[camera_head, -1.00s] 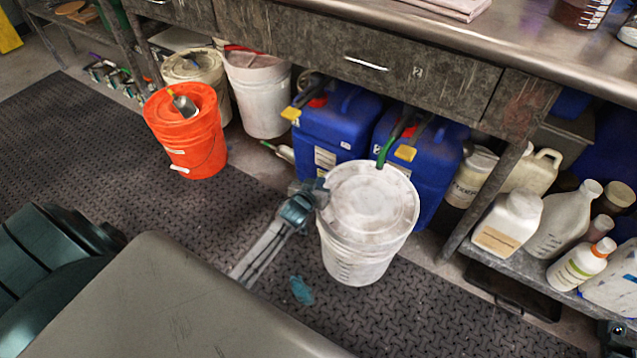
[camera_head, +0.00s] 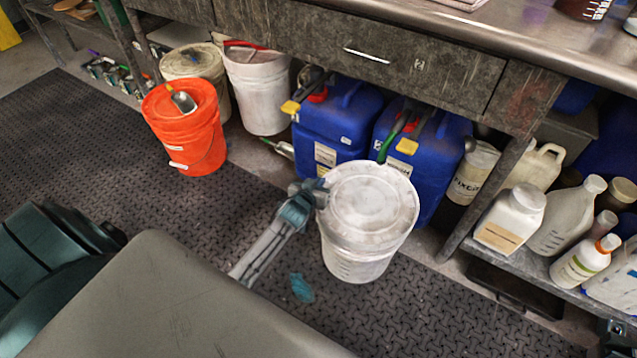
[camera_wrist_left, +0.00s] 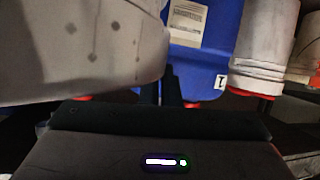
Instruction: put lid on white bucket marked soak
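The near white bucket (camera_head: 362,262) stands upright on the mat, with small dark marks on its wall that I cannot read. A pale, scuffed round lid (camera_head: 372,200) covers its top; I cannot tell whether it is fully seated. My left gripper (camera_head: 319,196) is at the left edge of the lid, close to or touching it. In the left wrist view a large whitish curved surface (camera_wrist_left: 80,45), lid or bucket, lies just left of my dark fingers (camera_wrist_left: 168,90). The head view hides the fingertips, so their grip is unclear.
Two blue canisters (camera_head: 335,125) stand close behind the white bucket. An orange bucket (camera_head: 185,135) with a scoop, a cream bucket (camera_head: 196,65) and another white bucket (camera_head: 258,92) stand at the left. Bottles (camera_head: 512,222) crowd the right shelf. The dark mat (camera_head: 75,130) has free room at left.

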